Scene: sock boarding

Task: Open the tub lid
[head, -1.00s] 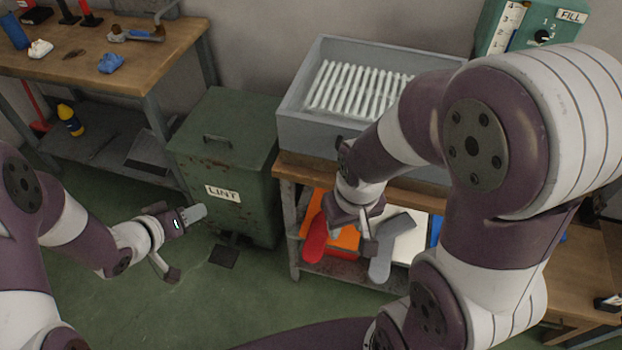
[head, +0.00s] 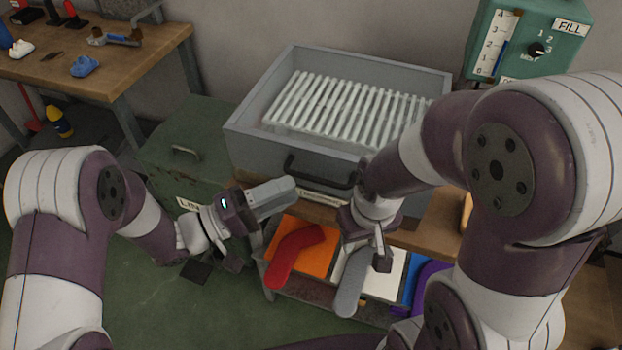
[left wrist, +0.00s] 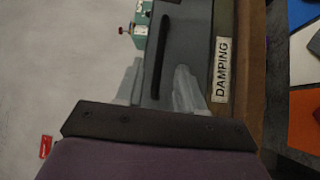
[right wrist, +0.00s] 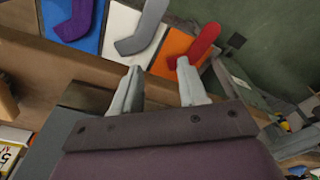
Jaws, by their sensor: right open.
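The grey tub (head: 245,140) stands on a wooden bench, with a row of white slats showing in its top. A black bar handle (head: 318,174) is on its front; I cannot tell where the lid's edge runs. My left gripper (head: 282,190) is at the tub's front left, pointing toward the handle. In the left wrist view its two fingers are apart, with the handle (left wrist: 160,55) in line with the gap and beyond the fingertips. My right gripper (head: 378,262) is low in front of the bench, open and empty; its spread fingers show in the right wrist view (right wrist: 160,75).
Below the bench top lie a red sock shape (head: 290,258) on an orange board and a grey one (head: 350,285) on a white board. A green lint bin (head: 185,140) stands left of the tub. A green fill box (head: 530,45) is behind right.

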